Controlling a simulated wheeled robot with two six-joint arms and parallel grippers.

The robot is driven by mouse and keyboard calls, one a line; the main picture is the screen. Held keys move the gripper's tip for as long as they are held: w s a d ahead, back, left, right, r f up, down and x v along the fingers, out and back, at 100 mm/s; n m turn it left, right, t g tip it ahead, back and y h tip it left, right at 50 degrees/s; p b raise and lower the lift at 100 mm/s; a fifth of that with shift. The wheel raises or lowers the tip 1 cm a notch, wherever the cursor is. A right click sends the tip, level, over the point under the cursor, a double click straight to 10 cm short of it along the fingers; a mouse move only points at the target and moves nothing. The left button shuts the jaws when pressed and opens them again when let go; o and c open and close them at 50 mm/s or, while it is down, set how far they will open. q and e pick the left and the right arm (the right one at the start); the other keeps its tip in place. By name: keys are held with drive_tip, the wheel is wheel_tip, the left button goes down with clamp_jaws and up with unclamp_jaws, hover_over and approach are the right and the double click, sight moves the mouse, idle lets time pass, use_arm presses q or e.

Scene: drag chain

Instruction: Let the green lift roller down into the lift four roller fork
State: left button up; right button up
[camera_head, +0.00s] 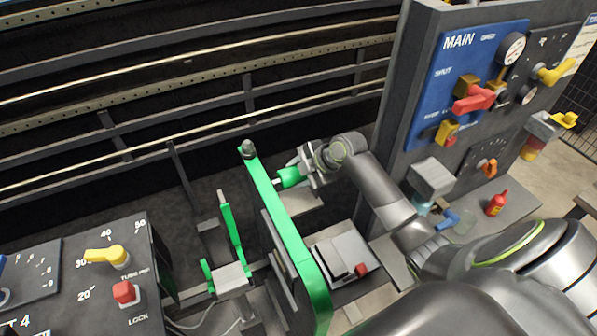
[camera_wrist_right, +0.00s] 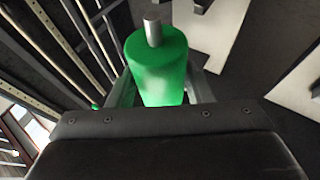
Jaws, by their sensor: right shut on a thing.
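The green lift roller (camera_head: 288,177) is a short green cylinder with a grey metal pin at its end. My right gripper (camera_head: 302,172) is shut on it and holds it just right of a long green bar. In the right wrist view the roller (camera_wrist_right: 158,68) sits between the two fingers of the gripper (camera_wrist_right: 160,92), its pin pointing away. A grey block with upright green pieces (camera_head: 230,272) stands low, left of the bar. I cannot tell whether this is the lift four roller fork. The roller is apart from it. My left gripper is out of view.
The long green bar (camera_head: 285,225) runs between the roller and the grey block. A grey box with a red knob (camera_head: 342,262) is below my right gripper. The MAIN panel (camera_head: 455,85) stands at right, a dark control panel (camera_head: 95,280) at lower left. Rails cross behind.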

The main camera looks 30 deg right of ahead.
drive_tip(key=shift+f+b, duration=1.7)
drive_tip(key=shift+f, duration=0.6)
drive_tip(key=o, duration=1.2)
drive_tip(key=shift+s+d+r, duration=0.3)
drive_tip(key=shift+s+r, duration=0.05)
drive_tip(key=shift+r, duration=0.05)
drive_tip(key=b+v, duration=0.1)
drive_tip(key=v, duration=0.9)
drive_tip(key=shift+s+r+b, duration=0.2)
drive_tip(key=shift+r+b, duration=0.15)
